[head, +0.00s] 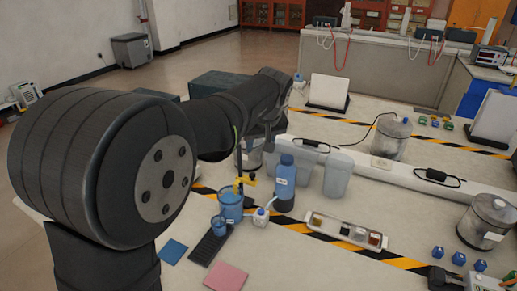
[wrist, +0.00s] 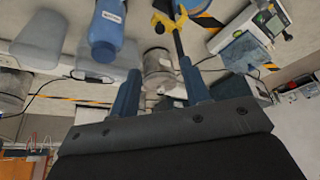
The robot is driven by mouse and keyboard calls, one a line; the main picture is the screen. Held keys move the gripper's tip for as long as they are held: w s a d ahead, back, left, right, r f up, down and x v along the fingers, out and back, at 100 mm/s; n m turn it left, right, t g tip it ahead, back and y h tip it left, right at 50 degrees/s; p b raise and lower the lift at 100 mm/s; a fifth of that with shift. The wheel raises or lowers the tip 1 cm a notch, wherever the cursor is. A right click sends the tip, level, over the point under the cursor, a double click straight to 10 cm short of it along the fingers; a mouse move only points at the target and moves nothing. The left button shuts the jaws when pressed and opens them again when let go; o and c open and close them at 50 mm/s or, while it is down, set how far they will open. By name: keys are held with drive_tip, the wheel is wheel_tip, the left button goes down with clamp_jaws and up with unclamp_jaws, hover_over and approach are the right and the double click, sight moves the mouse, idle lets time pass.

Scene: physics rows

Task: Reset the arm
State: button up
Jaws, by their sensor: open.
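My gripper (wrist: 160,85) shows in the wrist view with its two dark blue fingers spread apart. I see nothing held between them; a silver pot (wrist: 157,62) stands behind the gap. In the head view my arm reaches from the left over the table, and its end hides the gripper's fingers. A blue bottle (head: 285,180) stands just below and right of the arm's end. It also shows in the wrist view (wrist: 107,25), left of the fingers. A yellow clamp (head: 246,181) on a dark rod is close to the arm's end.
Grey containers (head: 338,174) stand behind the bottle. A sample tray (head: 346,231) lies right. Metal pots (head: 487,222) stand farther right. The pink pad (head: 226,277) lies in front.

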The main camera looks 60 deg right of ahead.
sight(252, 174)
idle(0.3)
drive_tip(key=x, duration=1.7)
drive_tip(key=shift+w+r, duration=0.1)
